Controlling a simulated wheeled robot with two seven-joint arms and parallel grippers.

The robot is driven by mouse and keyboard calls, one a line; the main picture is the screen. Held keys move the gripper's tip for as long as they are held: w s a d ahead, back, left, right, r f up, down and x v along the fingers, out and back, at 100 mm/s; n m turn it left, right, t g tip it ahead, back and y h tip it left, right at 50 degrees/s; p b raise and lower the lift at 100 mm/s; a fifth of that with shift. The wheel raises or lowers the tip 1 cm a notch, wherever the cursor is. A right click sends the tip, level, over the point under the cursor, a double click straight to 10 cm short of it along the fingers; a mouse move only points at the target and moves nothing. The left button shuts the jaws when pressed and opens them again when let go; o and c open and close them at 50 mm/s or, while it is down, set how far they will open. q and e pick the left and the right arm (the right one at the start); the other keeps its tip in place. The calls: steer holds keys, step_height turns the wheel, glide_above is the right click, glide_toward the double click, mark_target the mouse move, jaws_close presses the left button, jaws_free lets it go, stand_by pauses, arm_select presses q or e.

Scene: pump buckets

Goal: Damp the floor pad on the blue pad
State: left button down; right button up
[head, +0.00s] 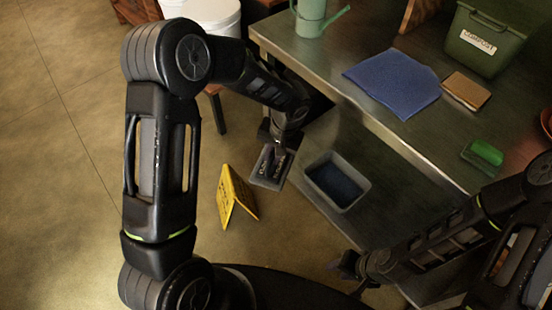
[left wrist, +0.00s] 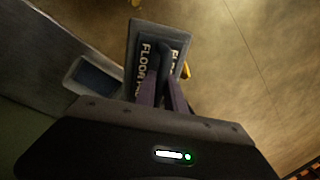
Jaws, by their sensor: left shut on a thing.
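My left gripper (head: 275,148) is shut on the floor pad (head: 266,172), a grey block with white lettering, held to the left of a grey tray. The floor pad also shows in the left wrist view (left wrist: 146,42), with readable "FLOOR" lettering beyond the fingers (left wrist: 165,82). The tray (head: 360,199) has a dark blue surface inside (head: 335,183), perhaps the blue pad; it also shows in the left wrist view (left wrist: 72,73). A flat blue cloth (head: 392,82) lies on the upper metal table. My right gripper (head: 347,266) is low at the front; its jaws are unclear.
A yellow folded floor sign (head: 235,197) stands on the floor at the left. The upper table (head: 330,62) holds a green bin (head: 483,40), a brown block (head: 466,91), a green-topped brush (head: 485,153) and a watering can (head: 311,18). A white bucket (head: 213,15) stands behind.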

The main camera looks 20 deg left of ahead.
arm_select(q)
steer(key=w+r, duration=0.3)
steer(key=r, duration=1.1)
steer(key=shift+w+r, duration=0.2)
steer(key=shift+w, duration=0.15)
